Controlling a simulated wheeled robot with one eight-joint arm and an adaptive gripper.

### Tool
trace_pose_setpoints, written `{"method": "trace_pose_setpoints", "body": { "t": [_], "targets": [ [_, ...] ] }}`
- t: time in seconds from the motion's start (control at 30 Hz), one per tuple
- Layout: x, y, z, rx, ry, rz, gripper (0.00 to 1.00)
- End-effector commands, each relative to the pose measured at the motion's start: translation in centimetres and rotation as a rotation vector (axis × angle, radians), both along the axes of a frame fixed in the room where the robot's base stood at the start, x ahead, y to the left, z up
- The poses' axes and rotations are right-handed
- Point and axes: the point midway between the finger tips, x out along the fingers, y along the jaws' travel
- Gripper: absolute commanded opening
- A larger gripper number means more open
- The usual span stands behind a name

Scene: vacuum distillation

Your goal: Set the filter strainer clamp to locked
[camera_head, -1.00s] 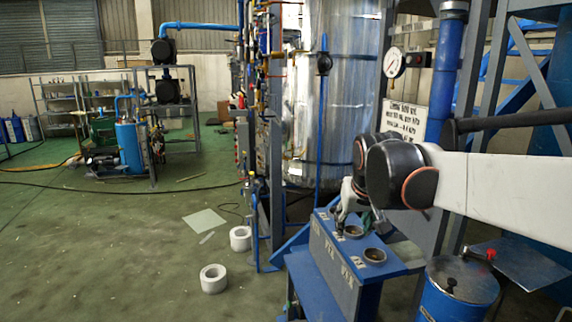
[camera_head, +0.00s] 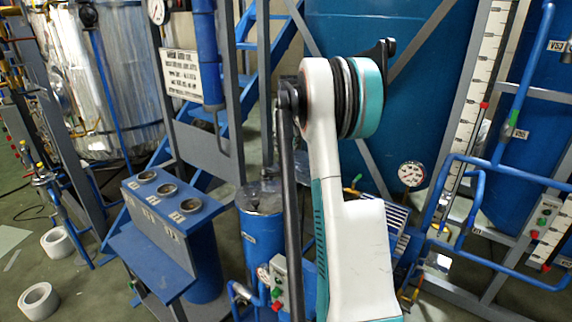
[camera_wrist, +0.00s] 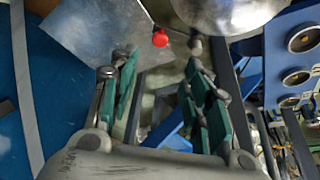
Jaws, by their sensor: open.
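The filter strainer is a blue canister (camera_head: 261,238) just left of my arm in the head view. Its top is partly hidden there, and I cannot make out the clamp. In the wrist view its round metal lid (camera_wrist: 225,12) is at the top edge, with a red knob (camera_wrist: 160,38) beside it. The red knob looks like part of the clamp; I cannot tell the clamp's setting. My gripper (camera_wrist: 160,68) is open and empty, its teal fingers apart below the knob in the picture. I see no contact. In the head view my arm hides the gripper.
A blue stand with several round holes (camera_head: 192,204) is left of the canister. A small control box with buttons (camera_head: 279,285) is in front of it. Blue pipe railings (camera_head: 500,172) stand at right, and a large blue tank (camera_head: 420,110) is behind.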

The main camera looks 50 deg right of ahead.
Motion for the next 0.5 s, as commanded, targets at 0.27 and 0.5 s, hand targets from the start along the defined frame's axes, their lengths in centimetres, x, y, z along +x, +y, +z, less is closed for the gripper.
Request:
{"method": "trace_pose_setpoints", "body": {
  "t": [0.27, 0.5],
  "targets": [
    [0.9, -0.9, -3.1, 0.001, 0.001, -0.001, 0.44],
    [2.4, -2.0, -7.5, 0.0, 0.0, -0.001, 0.44]
  ]
}}
